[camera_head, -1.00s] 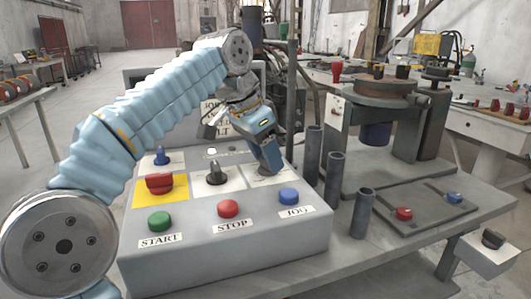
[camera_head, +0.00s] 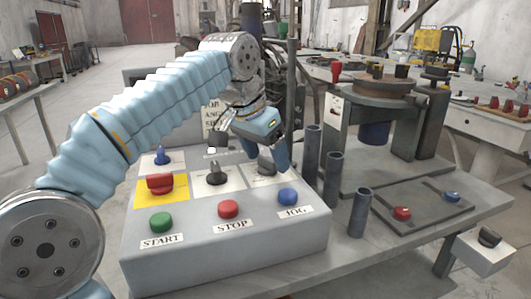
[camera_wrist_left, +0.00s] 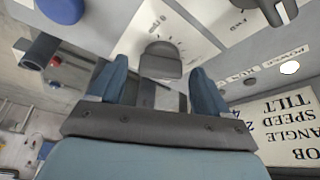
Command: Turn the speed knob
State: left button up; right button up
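The control box (camera_head: 225,255) carries a grey knob (camera_head: 267,166) on a white dial plate at its back right. I cannot tell whether a finger touches the knob. A black knob (camera_head: 213,174) stands on the middle plate. My right gripper is not in view.
A red knob (camera_head: 160,184) and a blue knob (camera_head: 162,158) are on the box's left. Green START (camera_head: 160,222), red STOP (camera_head: 228,209) and blue JOG (camera_head: 288,196) buttons line its front. Upright grey tubes (camera_head: 333,180) stand close to its right. A lettered placard (camera_wrist_left: 280,130) is behind.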

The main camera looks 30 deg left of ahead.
pick_arm(q)
jog(key=p+v, duration=0.2)
jog(key=v, duration=1.1)
jog(key=shift+s+r+p, duration=0.15)
jog(key=shift+r+p, duration=0.2)
jog(key=shift+p, duration=0.05)
